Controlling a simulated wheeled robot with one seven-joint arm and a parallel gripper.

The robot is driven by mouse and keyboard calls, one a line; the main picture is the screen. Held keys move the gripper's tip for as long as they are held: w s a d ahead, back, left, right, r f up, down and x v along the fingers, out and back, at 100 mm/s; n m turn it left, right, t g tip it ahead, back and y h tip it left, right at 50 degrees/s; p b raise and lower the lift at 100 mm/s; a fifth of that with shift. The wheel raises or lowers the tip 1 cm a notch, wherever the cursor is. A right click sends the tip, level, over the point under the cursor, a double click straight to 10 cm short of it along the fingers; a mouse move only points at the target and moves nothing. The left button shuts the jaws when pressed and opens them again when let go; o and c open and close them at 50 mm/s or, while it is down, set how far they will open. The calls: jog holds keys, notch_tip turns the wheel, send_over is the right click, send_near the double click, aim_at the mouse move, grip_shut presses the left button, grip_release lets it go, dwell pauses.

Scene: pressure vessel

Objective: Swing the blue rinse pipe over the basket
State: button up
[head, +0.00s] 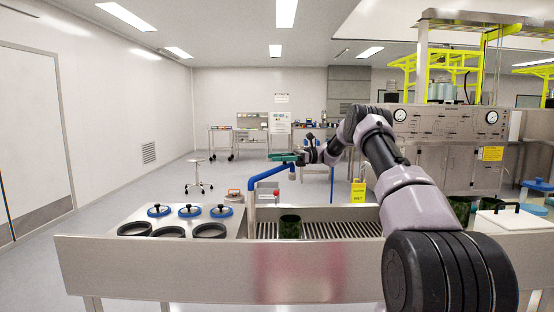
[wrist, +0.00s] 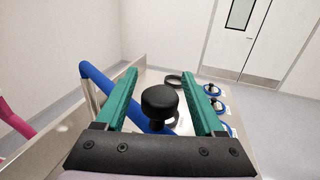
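The blue rinse pipe (head: 267,174) rises at the left end of the slatted basin in the head view and bends right and upward toward my gripper (head: 284,157). In the wrist view the blue pipe (wrist: 98,80) runs behind my left finger. A black round knob (wrist: 160,98) stands between the green fingers of my gripper (wrist: 161,75), with gaps on both sides; it seems to belong to the pipe. My gripper is open. A dark green container (head: 290,227), perhaps the basket, stands on the slats, right of the pipe's base.
The metal bench (head: 190,262) has a slatted basin (head: 340,229) in its middle. Blue lids with black knobs (head: 190,211) and black rings (head: 168,231) lie on its left. A white board (head: 515,219) lies on the right. A pink pipe (wrist: 14,114) shows at the wrist view's left.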

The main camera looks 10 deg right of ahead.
jog(key=d, duration=1)
jog(key=shift+w+d, duration=0.35)
jog(key=shift+d, duration=0.05)
jog(key=s+a+r+n+h, duration=0.3)
jog(key=s+a+r+h, duration=0.25)
jog(key=a+r, duration=0.25)
jog(key=s+a+r+n+t+h, duration=0.1)
jog(key=s+a+r+n+h, duration=0.15)
jog(key=s, duration=0.45)
jog(key=s+a+r+n+h, duration=0.15)
jog(key=s+r, duration=0.25)
jog(key=s, duration=0.4)
jog(key=s+d+f+n+t+h, duration=0.2)
jog(key=s+n+t+h, duration=0.1)
jog(key=s, duration=1.1)
jog(key=s+d+f+n+t+h, duration=0.1)
jog(key=s+d+n+t+h, duration=0.1)
jog(key=s, duration=1.2)
jog(key=shift+s+d+f+n+t+h, duration=0.15)
jog(key=shift+d+f+n+t+h, duration=0.25)
jog(key=shift+n+t+h, duration=0.55)
